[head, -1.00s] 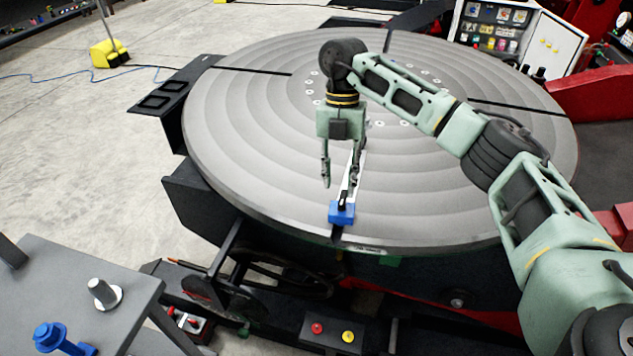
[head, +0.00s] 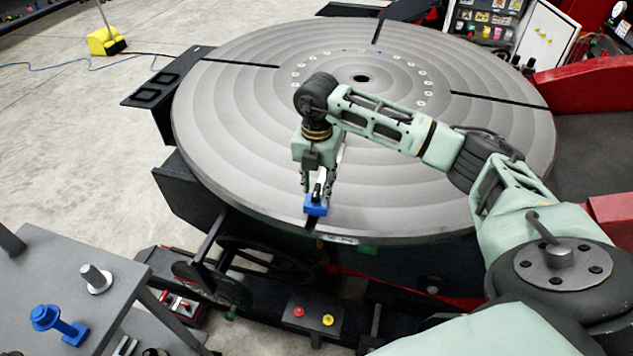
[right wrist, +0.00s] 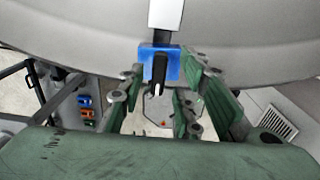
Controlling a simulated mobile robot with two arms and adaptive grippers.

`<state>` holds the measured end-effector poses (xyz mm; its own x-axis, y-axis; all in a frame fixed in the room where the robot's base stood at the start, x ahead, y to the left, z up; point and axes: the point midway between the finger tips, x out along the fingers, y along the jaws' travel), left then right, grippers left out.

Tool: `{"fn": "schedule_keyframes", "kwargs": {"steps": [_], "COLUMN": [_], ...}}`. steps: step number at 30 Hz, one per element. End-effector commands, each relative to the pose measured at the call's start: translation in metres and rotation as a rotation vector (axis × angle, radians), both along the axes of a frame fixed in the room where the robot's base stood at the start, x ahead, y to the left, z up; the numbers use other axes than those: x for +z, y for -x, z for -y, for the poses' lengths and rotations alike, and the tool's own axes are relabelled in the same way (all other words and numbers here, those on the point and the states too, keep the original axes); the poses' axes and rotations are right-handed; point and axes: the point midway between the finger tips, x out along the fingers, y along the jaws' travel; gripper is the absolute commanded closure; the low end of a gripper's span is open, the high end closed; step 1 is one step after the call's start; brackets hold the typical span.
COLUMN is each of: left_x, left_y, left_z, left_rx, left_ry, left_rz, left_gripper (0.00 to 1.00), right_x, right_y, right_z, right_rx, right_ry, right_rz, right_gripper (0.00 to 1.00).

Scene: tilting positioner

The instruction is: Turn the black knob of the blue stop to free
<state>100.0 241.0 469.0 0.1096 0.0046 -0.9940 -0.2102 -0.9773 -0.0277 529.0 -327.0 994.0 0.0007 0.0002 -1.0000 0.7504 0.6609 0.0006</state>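The blue stop (head: 315,209) sits at the near rim of the round grey table (head: 230,130), at the end of a dark slot. Its black knob (head: 318,190) stands on top; in the right wrist view the knob (right wrist: 159,68) is a narrow bar pointing toward the picture's bottom, with a pale mark at its end. My right gripper (head: 318,186) is open above the stop, its fingers on either side of the knob. In the right wrist view its fingers (right wrist: 153,103) are apart with nothing between them. I cannot tell whether they touch the stop. My left gripper is not in view.
A pale bar (right wrist: 166,14) lies just beyond the stop. A side table (head: 50,270) at the lower left carries a metal pin (head: 95,277) and another blue part (head: 46,318). A box with red and yellow buttons (head: 313,318) is below the table rim. The tabletop elsewhere is clear.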

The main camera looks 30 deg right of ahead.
Motion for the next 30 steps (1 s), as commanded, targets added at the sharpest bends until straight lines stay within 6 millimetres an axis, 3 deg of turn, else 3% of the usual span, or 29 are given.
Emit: {"fn": "schedule_keyframes", "kwargs": {"steps": [3, 7, 10, 20, 30], "left_x": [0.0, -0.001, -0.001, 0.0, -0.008], "left_y": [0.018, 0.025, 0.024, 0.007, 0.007], "left_z": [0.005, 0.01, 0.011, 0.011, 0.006], "left_rx": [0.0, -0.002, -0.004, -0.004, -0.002], "left_ry": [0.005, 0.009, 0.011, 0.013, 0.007], "left_rz": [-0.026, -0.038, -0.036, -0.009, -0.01], "left_gripper": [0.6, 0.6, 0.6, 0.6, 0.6], "right_x": [-0.005, -0.005, -0.005, -0.004, -0.007], "right_y": [0.0, 0.0, 0.0, 0.0, -0.001], "right_z": [-0.001, -0.001, -0.001, 0.0, 0.0], "right_rx": [0.002, 0.002, 0.002, 0.002, 0.045], "right_ry": [-0.001, -0.001, -0.001, -0.001, 0.0], "right_rz": [0.0, 0.0, 0.0, 0.0, 0.001], "right_gripper": [0.69, 0.69, 0.71, 0.99, 1.0]}}
